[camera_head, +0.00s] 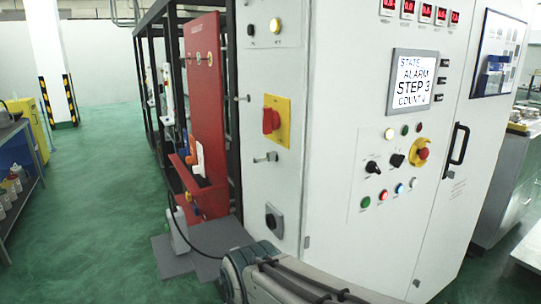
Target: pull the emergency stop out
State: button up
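The emergency stop (422,153) is a red mushroom button on a round yellow base, on the right side of the white cabinet front (345,200). Whether it is pressed in or out is too small to tell. Nothing touches it or covers it. Part of my arm shows at the bottom middle, below and left of the button. My gripper is not in view.
A screen (412,80) above the button reads STATE ALARM, STEP 3, COUNT and a digit. Black knobs (396,160) and several coloured lamps sit left of and below it. A black door handle (457,144) stands out at right. Green floor (95,220) is clear at left.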

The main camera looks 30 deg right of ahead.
aim_at(424, 154)
jog(key=z, duration=1.7)
